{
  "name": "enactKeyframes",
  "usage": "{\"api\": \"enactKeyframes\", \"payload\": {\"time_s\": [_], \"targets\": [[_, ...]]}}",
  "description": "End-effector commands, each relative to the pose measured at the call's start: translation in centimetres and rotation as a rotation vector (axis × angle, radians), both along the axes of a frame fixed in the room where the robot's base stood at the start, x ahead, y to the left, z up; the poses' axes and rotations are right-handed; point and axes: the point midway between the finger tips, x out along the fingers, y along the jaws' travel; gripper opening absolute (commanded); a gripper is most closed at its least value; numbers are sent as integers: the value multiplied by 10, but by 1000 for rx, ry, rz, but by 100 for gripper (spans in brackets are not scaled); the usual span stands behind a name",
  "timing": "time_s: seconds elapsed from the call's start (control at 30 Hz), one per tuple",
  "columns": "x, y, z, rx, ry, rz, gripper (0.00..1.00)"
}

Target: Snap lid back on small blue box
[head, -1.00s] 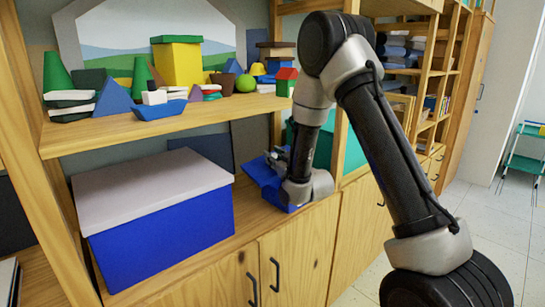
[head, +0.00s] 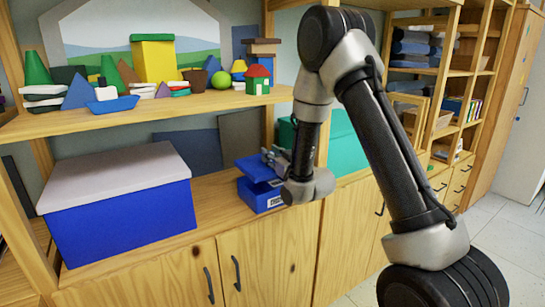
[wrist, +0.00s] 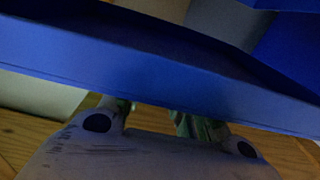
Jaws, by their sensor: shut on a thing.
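The small blue box (head: 262,197) sits on the lower wooden shelf, with a pale label on its front and its right side partly behind my arm. Its blue lid (head: 257,169) is above it, slightly tilted, and a dark gap shows between them. My gripper (head: 275,156) is at the lid's right side, shut on it. In the wrist view the lid (wrist: 150,60) fills a wide blue band across the picture. The fingers of my gripper (wrist: 150,112) reach under this band, and their tips are hidden.
A large blue box with a grey lid (head: 120,208) stands to the left on the same shelf. A teal box (head: 343,142) is to the right, behind a wooden post. The upper shelf (head: 150,112) holds toy blocks close above. Bare shelf lies between the blue boxes.

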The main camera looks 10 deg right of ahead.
Motion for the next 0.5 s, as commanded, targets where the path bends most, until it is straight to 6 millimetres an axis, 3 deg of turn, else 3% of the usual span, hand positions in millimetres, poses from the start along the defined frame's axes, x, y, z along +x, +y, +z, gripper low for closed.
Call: {"api": "enactKeyframes", "payload": {"time_s": [0.5], "targets": [[0,0,-35,23,9,0,4]]}}
